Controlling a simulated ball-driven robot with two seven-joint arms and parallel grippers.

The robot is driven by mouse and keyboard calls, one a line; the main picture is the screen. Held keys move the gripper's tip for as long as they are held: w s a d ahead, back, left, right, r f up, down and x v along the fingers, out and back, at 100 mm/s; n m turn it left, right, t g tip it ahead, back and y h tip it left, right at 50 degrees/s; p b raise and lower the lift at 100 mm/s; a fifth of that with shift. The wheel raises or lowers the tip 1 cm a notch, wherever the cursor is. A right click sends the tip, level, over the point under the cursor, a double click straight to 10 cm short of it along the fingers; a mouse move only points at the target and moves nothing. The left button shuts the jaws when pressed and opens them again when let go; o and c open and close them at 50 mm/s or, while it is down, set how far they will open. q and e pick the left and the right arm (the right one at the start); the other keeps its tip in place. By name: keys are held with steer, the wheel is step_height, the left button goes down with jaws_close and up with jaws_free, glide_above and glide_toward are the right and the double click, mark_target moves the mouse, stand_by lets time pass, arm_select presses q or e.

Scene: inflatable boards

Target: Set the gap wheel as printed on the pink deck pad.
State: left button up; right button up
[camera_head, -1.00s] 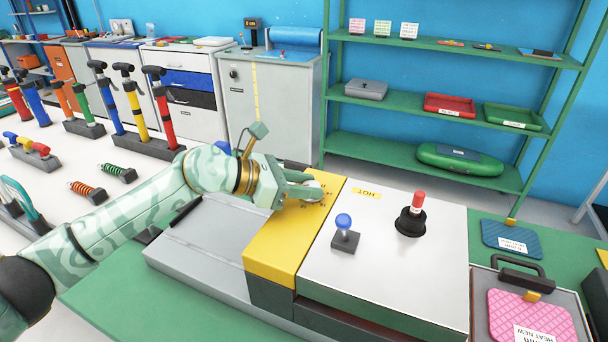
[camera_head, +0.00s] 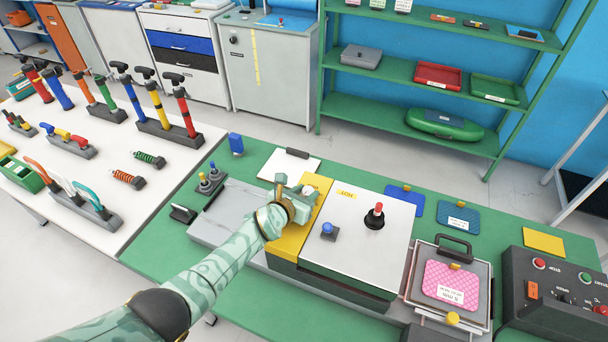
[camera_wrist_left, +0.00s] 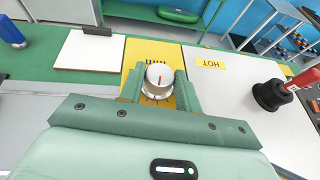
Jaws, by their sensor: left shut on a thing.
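The gap wheel (camera_wrist_left: 158,78) is a pale round knob with a red mark, on the yellow panel (camera_head: 289,243) of the machine. My left gripper (camera_head: 296,190) is shut on it, with one finger on each side in the left wrist view (camera_wrist_left: 160,90). In the head view the gripper hides the wheel. The pink deck pad (camera_head: 452,281) lies on a grey plate at the right, with a white printed label (camera_head: 451,295) too small to read. My right gripper is not in view.
Right of the yellow panel is a white top marked HOT, with a blue-knobbed lever (camera_head: 328,229) and a red-handled one (camera_head: 375,215). A control box (camera_head: 555,290) stands far right. A clipboard (camera_head: 289,164) lies behind the wheel.

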arm_select(q)
steer(key=shift+s+d+r+n+t+y+p, duration=0.1)
steer(key=shift+d+r+n+t+y+p, duration=0.1)
steer(key=shift+n+t+y+p, duration=0.35)
steer(key=shift+f+n+y+p, duration=0.15)
steer(key=shift+n+y+p, duration=0.3)
steer(key=shift+n+y, duration=0.45)
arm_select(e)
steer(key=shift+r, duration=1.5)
arm_select(q)
steer(key=shift+t+y, duration=0.25)
steer(key=shift+t, duration=0.1)
steer(key=o, duration=1)
steer(key=shift+d, duration=0.1)
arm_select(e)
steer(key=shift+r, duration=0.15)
